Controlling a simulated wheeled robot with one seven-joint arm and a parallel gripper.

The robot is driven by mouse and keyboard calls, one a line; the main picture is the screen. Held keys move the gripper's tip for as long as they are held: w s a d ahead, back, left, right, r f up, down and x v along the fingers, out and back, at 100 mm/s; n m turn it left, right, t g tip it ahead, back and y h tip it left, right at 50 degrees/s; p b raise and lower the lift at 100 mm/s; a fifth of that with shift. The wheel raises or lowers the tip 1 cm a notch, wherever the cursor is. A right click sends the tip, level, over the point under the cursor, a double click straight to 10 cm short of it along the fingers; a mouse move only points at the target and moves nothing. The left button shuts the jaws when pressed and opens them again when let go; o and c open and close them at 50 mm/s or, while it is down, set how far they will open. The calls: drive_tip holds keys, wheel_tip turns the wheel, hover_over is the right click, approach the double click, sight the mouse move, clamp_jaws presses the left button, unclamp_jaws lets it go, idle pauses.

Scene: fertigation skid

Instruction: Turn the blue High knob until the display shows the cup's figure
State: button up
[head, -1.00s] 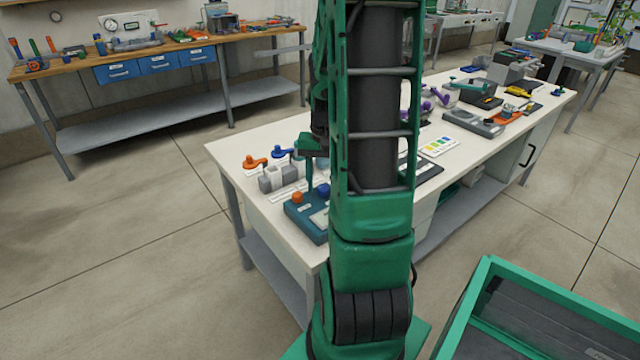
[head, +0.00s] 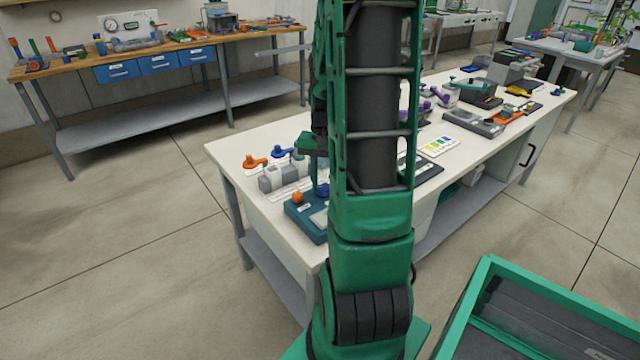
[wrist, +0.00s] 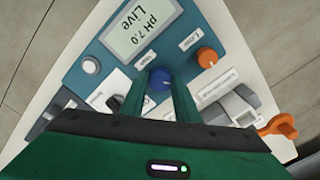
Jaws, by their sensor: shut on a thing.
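The blue knob (wrist: 159,79) sits on the teal meter box (wrist: 88,50) below the display, between my gripper's two fingers. My gripper (wrist: 160,88) is shut on it. The display (wrist: 135,35) reads "pH 7.0" and "Live", upside down in the wrist view. An orange knob (wrist: 207,57) and a grey knob (wrist: 90,66) are on the same box. In the head view, the meter box (head: 299,222) stands at the table's near left, with my gripper (head: 320,182) above it. I cannot make out a cup with a readable figure.
Grey holders (head: 270,180) with orange and blue handled parts stand behind the box. A colour chart card (head: 439,146) and purple-handled tools lie farther along the white table (head: 236,150). A green-rimmed bin (head: 462,305) is at front right. My arm hides the middle.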

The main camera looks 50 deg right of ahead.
sight(322, 187)
drive_tip(key=o, duration=1)
drive_tip(key=shift+w, duration=0.1)
drive_tip(key=shift+o, duration=0.2)
wheel_tip(322, 187, up, 11)
drive_tip(key=shift+f, duration=0.1)
drive_tip(key=s+a+n, duration=0.6)
drive_tip(key=s+a, duration=0.8)
drive_tip(key=a, duration=0.3)
